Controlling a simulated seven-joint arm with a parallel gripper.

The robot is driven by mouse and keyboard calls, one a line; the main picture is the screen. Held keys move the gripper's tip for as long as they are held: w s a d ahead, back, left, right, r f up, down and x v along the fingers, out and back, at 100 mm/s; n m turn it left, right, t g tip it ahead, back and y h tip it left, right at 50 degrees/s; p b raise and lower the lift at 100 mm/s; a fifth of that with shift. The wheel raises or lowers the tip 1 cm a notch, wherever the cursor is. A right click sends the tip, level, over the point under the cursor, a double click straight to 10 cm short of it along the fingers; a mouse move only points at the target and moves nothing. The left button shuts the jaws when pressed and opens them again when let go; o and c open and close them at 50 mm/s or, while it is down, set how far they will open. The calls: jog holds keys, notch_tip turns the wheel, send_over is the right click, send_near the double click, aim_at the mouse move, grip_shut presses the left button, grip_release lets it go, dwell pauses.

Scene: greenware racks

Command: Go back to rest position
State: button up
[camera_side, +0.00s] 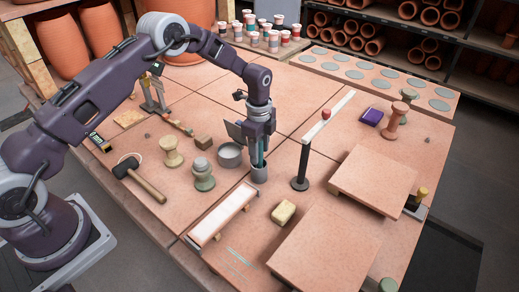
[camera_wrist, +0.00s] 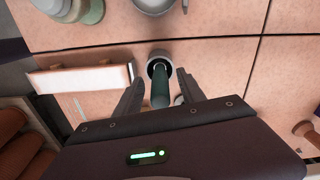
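My gripper (camera_side: 260,157) points down over the middle of the table. In the wrist view my gripper (camera_wrist: 158,78) has its two fingers apart, one on each side of a teal rod-like tool (camera_wrist: 160,90), with a gap showing beside it. The tool stands with its lower end in a small grey cup (camera_side: 259,174); the cup's round rim also shows in the wrist view (camera_wrist: 152,62). The fingers are just above the cup. The tool's lower end is hidden inside the cup.
A white-topped slab (camera_side: 222,212) lies left of the cup, and a dark post (camera_side: 301,170) stands to the right. A grey bowl (camera_side: 230,155), a green-grey turned piece (camera_side: 203,175) and a mallet (camera_side: 145,182) are to the left. A yellow block (camera_side: 283,212) lies in front.

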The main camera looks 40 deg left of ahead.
notch_tip(320, 180, up, 8)
jog(key=shift+f, duration=0.15)
jog(key=s+r+n+t, duration=0.1)
jog(key=s+r+n, duration=0.2)
jog(key=s+r, duration=0.5)
jog(key=s+r+n+t, duration=0.1)
jog(key=s+r+n, duration=0.2)
jog(key=r, duration=0.9)
jog(key=s+r+n+t, duration=0.2)
jog(key=s+r+n, duration=0.25)
jog(key=s, duration=0.75)
jog(key=s+f+n+t, duration=0.1)
jog(key=s+n, duration=0.4)
jog(key=s, duration=0.8)
jog(key=shift+s+a+f+n+t, duration=0.15)
jog(key=shift+s+a+n+t, duration=0.1)
jog(key=shift+n+t, duration=0.1)
